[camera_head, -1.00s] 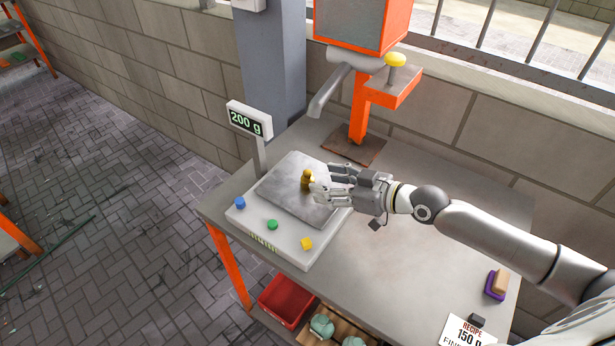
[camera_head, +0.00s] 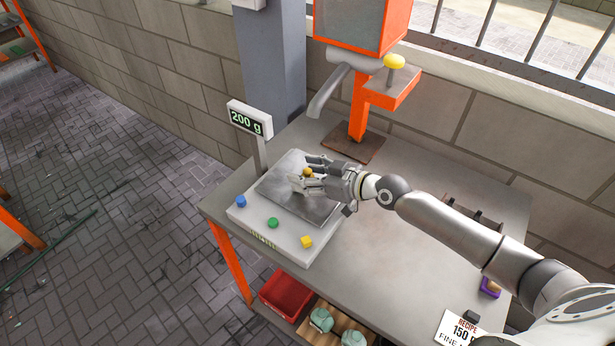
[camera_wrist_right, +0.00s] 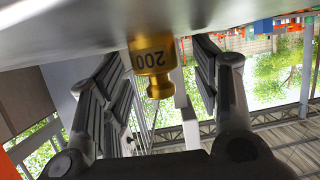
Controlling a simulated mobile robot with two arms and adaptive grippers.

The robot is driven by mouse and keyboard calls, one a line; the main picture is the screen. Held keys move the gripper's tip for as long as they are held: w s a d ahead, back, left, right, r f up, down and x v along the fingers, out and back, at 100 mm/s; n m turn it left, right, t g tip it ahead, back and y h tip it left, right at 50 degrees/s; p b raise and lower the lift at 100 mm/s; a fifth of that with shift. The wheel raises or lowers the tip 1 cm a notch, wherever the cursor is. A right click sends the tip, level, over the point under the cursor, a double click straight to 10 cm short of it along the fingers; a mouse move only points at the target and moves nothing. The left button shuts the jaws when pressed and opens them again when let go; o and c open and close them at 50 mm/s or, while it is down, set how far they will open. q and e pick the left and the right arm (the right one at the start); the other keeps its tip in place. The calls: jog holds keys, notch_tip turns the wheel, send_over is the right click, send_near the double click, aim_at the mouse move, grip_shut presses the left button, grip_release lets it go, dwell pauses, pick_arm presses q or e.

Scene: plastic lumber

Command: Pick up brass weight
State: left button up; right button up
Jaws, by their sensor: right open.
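The brass weight (camera_head: 308,171) stands on the metal plate of the scale (camera_head: 300,212). In the right wrist view the brass weight (camera_wrist_right: 153,66) bears the number 200 and sits between the two fingers. My right gripper (camera_head: 307,173) is open around the weight, with a finger on either side. In the right wrist view the fingers of my right gripper (camera_wrist_right: 158,100) stand apart from the weight. Part of the weight is hidden by the fingers in the head view. The scale display (camera_head: 249,120) reads 200 g. My left gripper is not in view.
A blue button (camera_head: 241,201), a green button (camera_head: 273,223) and a yellow button (camera_head: 306,241) are on the scale's front. An orange dispenser with a grey spout (camera_head: 327,90) stands behind. A recipe card (camera_head: 462,328) lies at the lower right. The table's middle is clear.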

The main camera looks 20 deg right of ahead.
aim_at(307, 170)
jog(key=c, duration=1.3)
jog(key=shift+o, duration=0.2)
jog(key=shift+r, duration=0.35)
notch_tip(307, 170, up, 2)
jog(key=shift+r+b, duration=0.15)
jog(key=shift+b, duration=0.15)
jog(key=s+r+b, duration=0.1)
jog(key=s+r, duration=0.9)
jog(key=s, duration=0.4)
jog(key=shift+a, duration=0.3)
jog(key=shift+f, duration=0.1)
